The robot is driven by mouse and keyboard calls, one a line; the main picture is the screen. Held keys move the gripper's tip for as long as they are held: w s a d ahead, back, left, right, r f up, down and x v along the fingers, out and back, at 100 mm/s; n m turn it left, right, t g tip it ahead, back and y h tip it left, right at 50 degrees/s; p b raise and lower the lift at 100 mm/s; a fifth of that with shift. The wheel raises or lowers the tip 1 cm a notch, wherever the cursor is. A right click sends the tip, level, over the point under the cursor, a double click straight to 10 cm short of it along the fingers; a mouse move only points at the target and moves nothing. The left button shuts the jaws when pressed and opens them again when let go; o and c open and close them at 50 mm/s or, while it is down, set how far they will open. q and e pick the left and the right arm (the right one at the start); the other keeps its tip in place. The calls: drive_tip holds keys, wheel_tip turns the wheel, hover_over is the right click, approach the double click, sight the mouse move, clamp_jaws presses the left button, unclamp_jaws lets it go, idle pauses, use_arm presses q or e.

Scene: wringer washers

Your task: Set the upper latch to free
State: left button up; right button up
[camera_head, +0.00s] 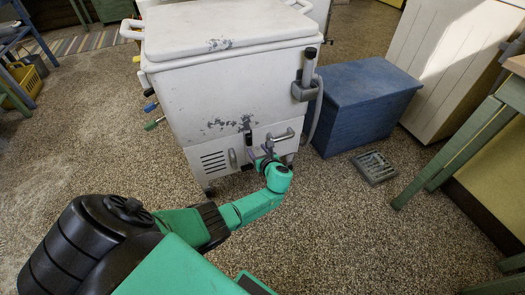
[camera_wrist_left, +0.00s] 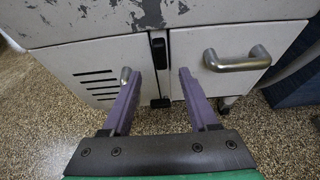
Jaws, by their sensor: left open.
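The white washer (camera_head: 230,85) stands ahead with two small doors low on its front. The upper latch (camera_wrist_left: 158,52) is a small black upright piece at the top of the seam between the doors; it also shows as a dark spot in the head view (camera_head: 247,135). A lower black latch (camera_wrist_left: 160,102) sits at the bottom of the same seam. My left gripper (camera_wrist_left: 159,74) is open and empty, its purple fingers either side of the seam, below the upper latch. In the head view the gripper (camera_head: 262,156) is close to the doors. My right gripper is out of view.
The right door has a metal bar handle (camera_wrist_left: 237,59); the left door has vent slots (camera_wrist_left: 97,83) and a handle (camera_wrist_left: 125,76). A blue box (camera_head: 362,100) stands right of the washer. A grey grate (camera_head: 374,167) lies on the floor. The speckled floor in front is mostly clear.

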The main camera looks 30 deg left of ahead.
use_arm(q)
drive_tip(key=p+v, duration=0.2)
drive_tip(key=v, duration=0.3)
drive_tip(key=shift+s+d, duration=0.25)
drive_tip(key=shift+d, duration=0.05)
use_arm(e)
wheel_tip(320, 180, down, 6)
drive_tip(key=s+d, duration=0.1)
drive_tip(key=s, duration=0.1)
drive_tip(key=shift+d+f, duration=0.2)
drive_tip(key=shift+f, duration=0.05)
